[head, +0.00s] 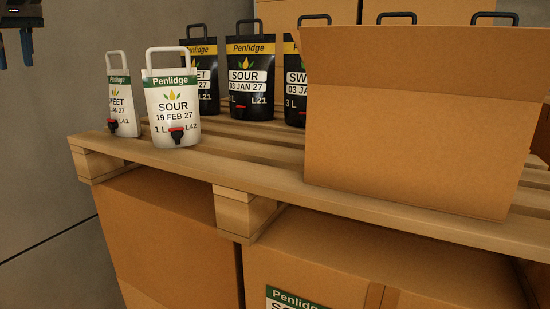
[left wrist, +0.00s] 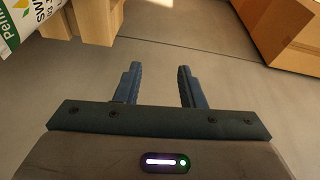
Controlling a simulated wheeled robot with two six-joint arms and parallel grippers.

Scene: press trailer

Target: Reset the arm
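My left gripper (head: 15,48) shows at the top left corner of the head view, in the air left of the pallet and clear of the pouches. In the left wrist view its two blue fingers (left wrist: 157,84) stand apart with nothing between them, over bare grey floor. My right gripper is in neither view.
A wooden pallet (head: 340,195) holds a white SWEET pouch (head: 122,95), a white SOUR pouch (head: 173,105), several black pouches (head: 250,78) and an open cardboard box (head: 420,110). Large cartons (head: 165,240) stand below. Part of a white pouch (left wrist: 35,15) is near the left wrist camera.

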